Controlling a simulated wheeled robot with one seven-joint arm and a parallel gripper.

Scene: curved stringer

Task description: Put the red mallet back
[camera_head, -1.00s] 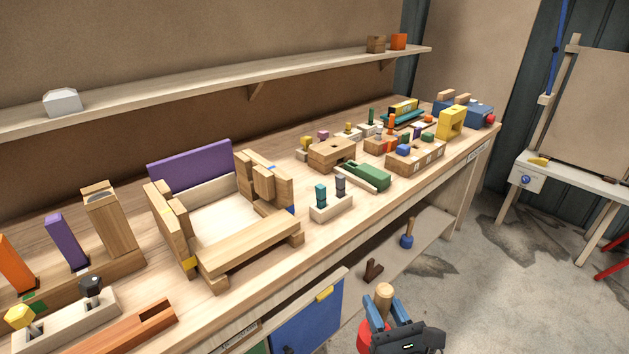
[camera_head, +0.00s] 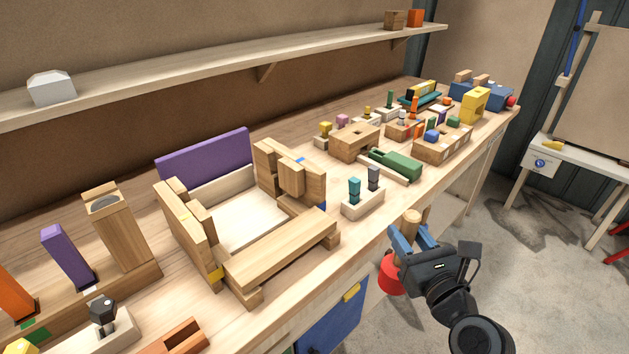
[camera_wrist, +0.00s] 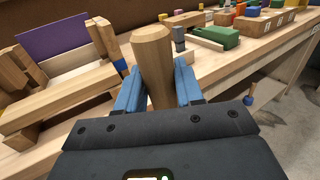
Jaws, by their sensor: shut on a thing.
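The red mallet has a red head (camera_head: 392,275) and a light wooden handle (camera_head: 411,218). My gripper (camera_head: 410,238) is shut on the handle, with its blue fingers on either side. The mallet is off the workbench's front edge, handle end up and red head below. In the wrist view the wooden handle (camera_wrist: 152,62) stands between the blue fingers (camera_wrist: 156,88), and the red head is hidden behind my gripper. A blue mallet (camera_wrist: 250,97) hangs or stands below the bench top at the right of the wrist view.
The workbench (camera_head: 310,278) carries a wooden frame with a purple panel (camera_head: 205,157), a teal-and-grey peg block (camera_head: 363,201), a green block (camera_head: 402,163) and several small toys. A blue door (camera_head: 335,318) is below.

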